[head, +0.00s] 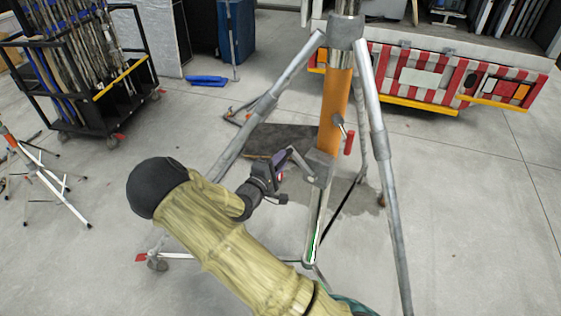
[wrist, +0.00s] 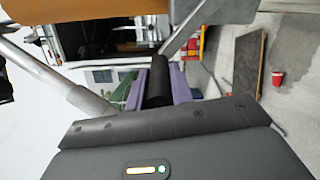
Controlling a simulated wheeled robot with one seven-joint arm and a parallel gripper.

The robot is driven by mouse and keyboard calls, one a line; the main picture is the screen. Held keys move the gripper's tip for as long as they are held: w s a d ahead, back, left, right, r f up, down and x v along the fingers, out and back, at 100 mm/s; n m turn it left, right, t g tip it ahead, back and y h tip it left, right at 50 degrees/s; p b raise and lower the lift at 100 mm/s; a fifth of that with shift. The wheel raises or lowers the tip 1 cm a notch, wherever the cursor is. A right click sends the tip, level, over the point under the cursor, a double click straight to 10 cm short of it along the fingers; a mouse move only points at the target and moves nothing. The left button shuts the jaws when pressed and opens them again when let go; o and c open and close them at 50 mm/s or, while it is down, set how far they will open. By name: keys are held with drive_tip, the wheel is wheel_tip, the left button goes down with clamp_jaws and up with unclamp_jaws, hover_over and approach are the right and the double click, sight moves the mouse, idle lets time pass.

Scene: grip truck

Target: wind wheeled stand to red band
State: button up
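The wheeled stand stands right of centre in the head view, with splayed silver legs (head: 383,140), an orange column (head: 334,105) and a metal winch box (head: 320,166). A bent crank arm (head: 298,158) reaches left from the box. My gripper (head: 279,170) is at the crank's outer end. In the wrist view, its purple fingers (wrist: 180,86) lie on both sides of the black crank handle (wrist: 157,82) and appear closed on it. I cannot make out a red band on the visible part of the stand; its top is cut off.
A cart with poles (head: 75,60) stands at the upper left. A smaller stand (head: 45,175) is at the left edge. The truck's red-and-white tail (head: 430,75) is behind the stand. A red lever (head: 348,142) sticks out beside the column. Open concrete floor lies at the lower left.

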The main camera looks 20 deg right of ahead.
drive_tip(key=s+d+r+p, duration=0.2)
drive_tip(key=r+p, duration=0.1)
drive_tip(key=shift+s+d, duration=0.3)
drive_tip(key=shift+s+d+r, duration=0.1)
drive_tip(key=shift+s+d, duration=0.05)
drive_tip(key=shift+s, duration=0.05)
drive_tip(key=s+d, duration=0.2)
drive_tip(key=s, duration=0.1)
drive_tip(key=shift+s+d+r+p, duration=0.1)
drive_tip(key=shift+d+r+p, duration=0.05)
drive_tip(key=shift+r+p, duration=0.25)
drive_tip(key=shift+s+d+f+b, duration=0.15)
drive_tip(key=shift+s+d+f, duration=0.05)
drive_tip(key=shift+s+d, duration=0.55)
drive_tip(key=shift+s+d+f+b, duration=0.15)
drive_tip(key=shift+s+d+f, duration=0.05)
drive_tip(key=shift+s+d, duration=0.45)
clamp_jaws()
drive_tip(key=shift+a, duration=0.1)
drive_tip(key=shift+a, duration=0.1)
